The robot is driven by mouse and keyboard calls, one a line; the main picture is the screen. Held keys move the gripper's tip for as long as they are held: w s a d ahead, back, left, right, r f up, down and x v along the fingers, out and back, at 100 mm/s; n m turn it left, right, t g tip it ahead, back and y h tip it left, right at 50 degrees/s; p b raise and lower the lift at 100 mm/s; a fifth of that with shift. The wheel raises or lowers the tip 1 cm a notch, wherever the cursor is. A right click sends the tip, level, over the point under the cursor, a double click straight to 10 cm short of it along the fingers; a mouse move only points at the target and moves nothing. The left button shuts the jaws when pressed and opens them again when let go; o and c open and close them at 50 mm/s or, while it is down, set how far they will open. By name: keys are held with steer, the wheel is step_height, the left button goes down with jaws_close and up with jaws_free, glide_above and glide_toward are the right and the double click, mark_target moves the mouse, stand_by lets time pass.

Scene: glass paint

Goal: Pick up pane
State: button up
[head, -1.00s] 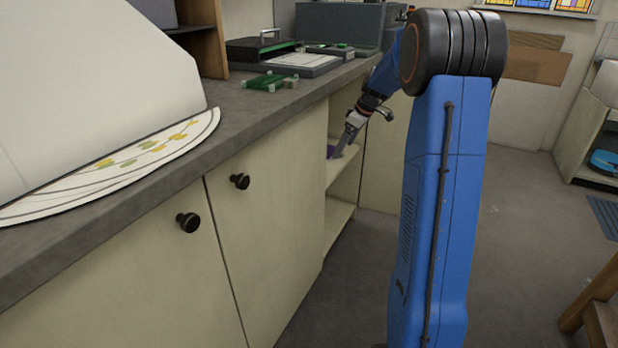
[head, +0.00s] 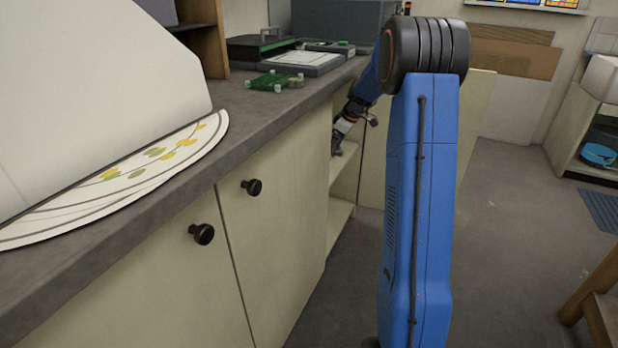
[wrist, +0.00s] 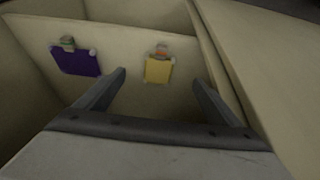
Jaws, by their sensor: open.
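In the wrist view a purple pane (wrist: 76,61) lies on a cream shelf (wrist: 115,36) at the left, with a small greenish piece at its top edge. A yellow pane (wrist: 158,69) lies to its right, with a small orange-and-grey piece at its top. My gripper (wrist: 160,80) is open and empty, with the yellow pane seen between its fingers and apart from them. In the head view my gripper (head: 336,148) reaches into the open cupboard under the counter; its fingers are mostly hidden, and neither pane can be made out there.
Cupboard walls stand close on both sides of my gripper. The grey counter (head: 150,205) lies above, holding a patterned round sheet (head: 130,180) and green pieces (head: 268,82). Closed doors with black knobs (head: 252,187) are at the left. Open floor (head: 510,240) lies right.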

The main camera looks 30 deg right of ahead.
steer(key=x, duration=1.4)
steer(key=shift+c, duration=0.7)
steer(key=c, duration=1)
